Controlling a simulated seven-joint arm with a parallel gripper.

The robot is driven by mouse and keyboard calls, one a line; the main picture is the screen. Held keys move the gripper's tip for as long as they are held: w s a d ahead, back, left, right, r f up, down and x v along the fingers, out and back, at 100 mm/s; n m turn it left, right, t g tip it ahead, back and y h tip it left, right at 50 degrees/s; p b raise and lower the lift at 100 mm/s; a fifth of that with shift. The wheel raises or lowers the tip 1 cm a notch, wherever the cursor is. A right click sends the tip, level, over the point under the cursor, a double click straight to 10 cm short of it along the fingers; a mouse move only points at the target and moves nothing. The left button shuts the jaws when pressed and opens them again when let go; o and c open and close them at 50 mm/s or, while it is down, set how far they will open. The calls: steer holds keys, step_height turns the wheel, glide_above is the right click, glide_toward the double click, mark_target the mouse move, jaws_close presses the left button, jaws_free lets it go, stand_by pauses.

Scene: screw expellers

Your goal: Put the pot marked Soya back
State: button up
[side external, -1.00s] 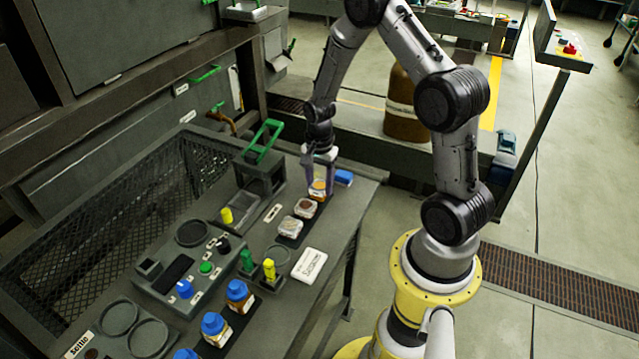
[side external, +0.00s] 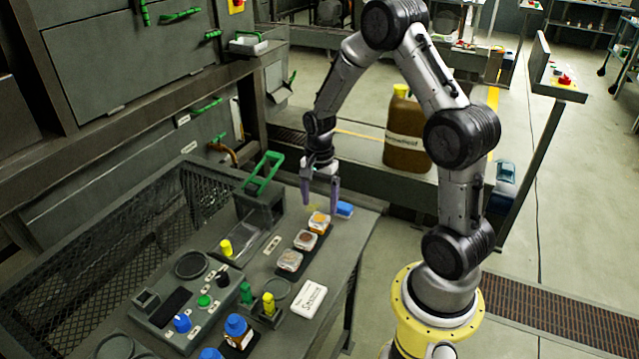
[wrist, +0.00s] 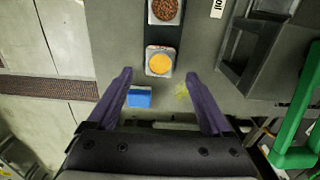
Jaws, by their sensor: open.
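Three clear square pots stand in a row on a dark strip on the bench. The end pot with orange contents (side external: 319,222) is nearest my gripper (side external: 320,208). The middle pot (side external: 305,240) holds brown contents and the third pot (side external: 289,261) holds pale brown contents. I cannot read Soya on any pot. My gripper is open and empty, with its fingertips just above and behind the orange pot. In the wrist view the orange pot (wrist: 159,61) lies between the lines of the two purple fingers (wrist: 158,75), and the brown pot (wrist: 165,11) is beyond it.
A blue block (side external: 344,208) lies beside the end pot, with a yellow smear (wrist: 182,95) on the bench nearby. A grey box with a green handle (side external: 263,172) stands to the left. A white lettered card (side external: 309,299), a control panel (side external: 178,290) and blue-capped jars (side external: 236,332) are nearer the camera.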

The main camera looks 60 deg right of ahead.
mark_target(319, 218)
steer(key=s+a+r+n+t, duration=0.15)
steer(key=a+r+n, duration=0.3)
steer(key=r, duration=0.45)
steer(key=s+a+r+n+t, duration=0.1)
steer(key=s+a+r+n, duration=0.3)
steer(key=r, duration=0.5)
steer(key=s+a+r+n+t, duration=0.3)
steer(key=s+a+n, duration=0.5)
steer(key=s, duration=0.3)
steer(key=shift+r+n, duration=0.7)
steer(key=shift+n, duration=0.05)
